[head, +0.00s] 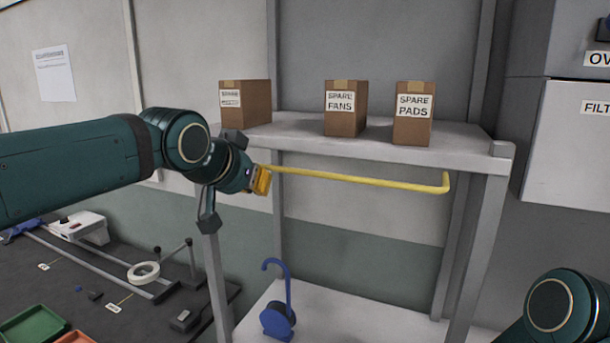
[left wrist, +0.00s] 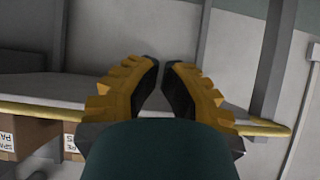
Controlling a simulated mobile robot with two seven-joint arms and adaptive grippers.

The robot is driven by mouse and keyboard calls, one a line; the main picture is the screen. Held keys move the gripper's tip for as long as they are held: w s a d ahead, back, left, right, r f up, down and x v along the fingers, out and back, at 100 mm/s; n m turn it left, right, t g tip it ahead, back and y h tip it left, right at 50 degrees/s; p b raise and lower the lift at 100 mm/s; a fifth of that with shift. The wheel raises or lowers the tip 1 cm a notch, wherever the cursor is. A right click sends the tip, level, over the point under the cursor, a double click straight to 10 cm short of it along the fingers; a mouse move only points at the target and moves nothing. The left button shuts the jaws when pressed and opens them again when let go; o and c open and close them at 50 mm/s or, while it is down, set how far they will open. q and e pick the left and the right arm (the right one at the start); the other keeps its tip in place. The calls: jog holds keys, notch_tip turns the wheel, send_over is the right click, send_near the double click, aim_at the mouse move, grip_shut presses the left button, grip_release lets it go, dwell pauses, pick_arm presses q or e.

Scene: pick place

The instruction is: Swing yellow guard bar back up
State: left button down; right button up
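In the left wrist view the bar (left wrist: 35,110) crosses behind my left gripper (left wrist: 162,64), showing on both sides. The fingers are a little apart, with a narrow gap and nothing seen between them. I cannot tell whether they touch the bar. My right gripper is out of view.
Several brown boxes, including spare fans (head: 346,108) and spare pads (head: 412,113), stand on the shelf top. A blue hooked object (head: 277,315) is on the lower shelf. A dark bench (head: 120,270) with a tape roll (head: 143,272) and trays is at left.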

pick_arm(q)
jog(key=shift+r, duration=0.1)
dwell(0.3)
jog(key=shift+r+p, duration=0.6)
jog(key=shift+r, duration=1.9)
jog(key=shift+w+d+r, duration=0.1)
jog(key=shift+w+r, duration=0.1)
jog(key=shift+r, duration=0.5)
jog(key=shift+w+d+r, duration=0.1)
jog(key=shift+w+r, duration=0.1)
jog(key=shift+r, duration=0.5)
